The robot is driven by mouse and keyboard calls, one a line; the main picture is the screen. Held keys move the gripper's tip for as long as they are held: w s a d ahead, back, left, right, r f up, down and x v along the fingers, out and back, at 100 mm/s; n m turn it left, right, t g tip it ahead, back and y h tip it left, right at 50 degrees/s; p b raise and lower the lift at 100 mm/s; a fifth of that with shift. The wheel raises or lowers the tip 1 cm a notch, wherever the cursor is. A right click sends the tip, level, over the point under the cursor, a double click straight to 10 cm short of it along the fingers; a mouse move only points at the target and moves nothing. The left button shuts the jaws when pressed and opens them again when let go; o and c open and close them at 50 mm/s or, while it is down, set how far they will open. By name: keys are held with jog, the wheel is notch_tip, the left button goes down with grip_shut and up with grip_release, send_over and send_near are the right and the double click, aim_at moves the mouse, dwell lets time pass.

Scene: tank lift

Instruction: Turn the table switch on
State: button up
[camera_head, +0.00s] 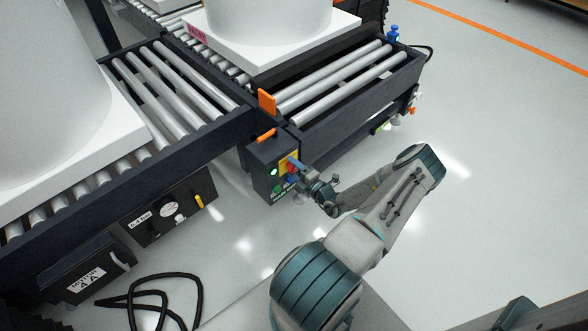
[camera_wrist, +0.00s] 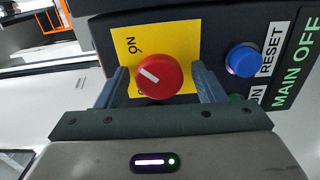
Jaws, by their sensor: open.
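The table switch is a round red knob (camera_wrist: 160,76) with a white bar, on a yellow plate (camera_wrist: 185,40) in the wrist view. The bar lies slanted, its upper end to the left. The word ON is at the plate's upper left; another label below is mostly hidden. My gripper (camera_wrist: 162,84) is open, with one finger left and one right of the knob; I cannot tell if they touch it. In the head view my gripper (camera_head: 302,174) is at the front of the dark control box (camera_head: 262,158) and hides much of the panel.
A blue button (camera_wrist: 243,60) labelled RESET and a MAIN OFF label (camera_wrist: 296,65) are right of the knob. A green lamp (camera_head: 273,172) glows on the box. Roller conveyors (camera_head: 345,85) carry white tanks (camera_head: 265,15) behind. A black cable (camera_head: 160,285) lies on the floor; floor at right is clear.

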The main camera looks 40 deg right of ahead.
jog(key=s+d+p, duration=0.1)
jog(key=s, duration=1.2)
jog(key=shift+s+p, duration=0.4)
jog(key=w+a+r+n+g+y+p, duration=0.25)
jog(key=a+r+n+g, duration=0.3)
jog(key=r+n, duration=0.45)
jog(key=w+a+r+n+g+y+p, duration=0.1)
jog(key=a+r+n+g+y+p, duration=0.3)
jog(key=a+r+n, duration=0.5)
jog(key=w+a+r+n+g+y+p, duration=0.25)
jog(key=r+n+g, duration=0.4)
jog(key=r, duration=0.65)
jog(key=s+a+r+n+h+p, duration=0.3)
jog(key=a+r+n+p, duration=0.1)
jog(key=r+n, duration=0.5)
jog(key=s+a+r+n+h+p, duration=0.3)
jog(key=r+n, duration=0.6)
jog(key=r, duration=0.3)
jog(key=s+a+r+n+h+p, duration=0.4)
jog(key=s+a+r+n+p, duration=0.1)
jog(key=r+n, duration=0.4)
jog(key=shift+s+a+r+t, duration=0.2)
jog(key=shift+a+r+t, duration=0.2)
jog(key=shift+a+r, duration=0.35)
jog(key=shift+n, duration=0.25)
